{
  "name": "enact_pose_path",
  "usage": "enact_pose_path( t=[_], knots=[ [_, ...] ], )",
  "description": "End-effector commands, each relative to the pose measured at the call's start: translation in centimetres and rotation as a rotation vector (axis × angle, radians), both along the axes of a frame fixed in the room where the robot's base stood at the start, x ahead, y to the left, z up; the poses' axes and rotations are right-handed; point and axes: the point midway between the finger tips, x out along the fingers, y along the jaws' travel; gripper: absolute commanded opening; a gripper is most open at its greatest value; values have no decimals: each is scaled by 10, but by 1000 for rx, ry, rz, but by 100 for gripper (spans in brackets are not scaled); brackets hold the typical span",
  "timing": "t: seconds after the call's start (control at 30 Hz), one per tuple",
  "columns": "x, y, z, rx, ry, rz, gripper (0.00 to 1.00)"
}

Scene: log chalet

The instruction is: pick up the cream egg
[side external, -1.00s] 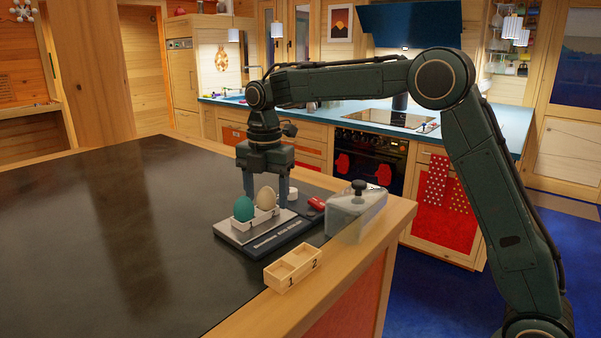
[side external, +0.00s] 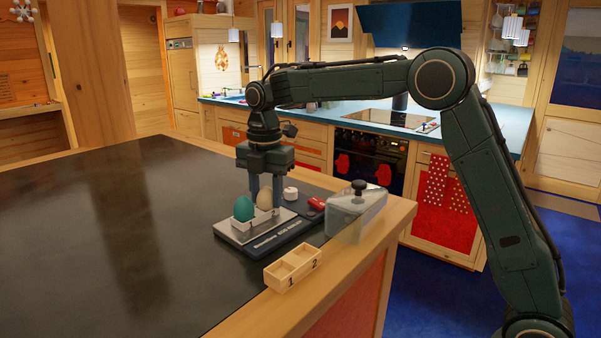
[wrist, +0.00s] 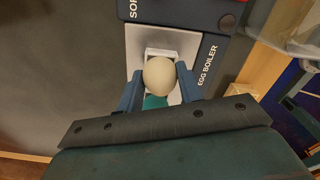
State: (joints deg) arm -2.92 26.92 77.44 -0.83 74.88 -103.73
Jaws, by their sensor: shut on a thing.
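The cream egg (side external: 264,198) stands upright in a holder on the metal plate of the egg boiler (side external: 268,241). My gripper (side external: 265,190) points down and is shut on the egg, one finger on each side. In the wrist view the cream egg (wrist: 159,75) sits between the two fingers of my gripper (wrist: 158,82). A teal egg (side external: 243,209) stands right beside the cream egg; in the wrist view the teal egg (wrist: 155,102) is partly hidden below it.
A wooden two-hole holder marked 1 and 2 (side external: 292,268) stands near the counter's front edge. A clear lidded box with a dark knob (side external: 356,212) is right of the boiler. The dark countertop (side external: 120,235) to the left is clear.

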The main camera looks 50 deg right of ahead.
Motion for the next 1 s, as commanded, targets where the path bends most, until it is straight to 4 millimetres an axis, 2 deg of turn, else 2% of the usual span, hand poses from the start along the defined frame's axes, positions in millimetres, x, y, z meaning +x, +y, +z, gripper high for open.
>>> enact_pose_path(
  t=[0.27, 0.8, 1.0],
  knots=[
    [0, 0, 10, 0, -1, 0, 28],
    [1, 0, 73, 0, -3, 1, 28],
    [1, 0, 86, -4, -1, -1, 28]
  ],
)
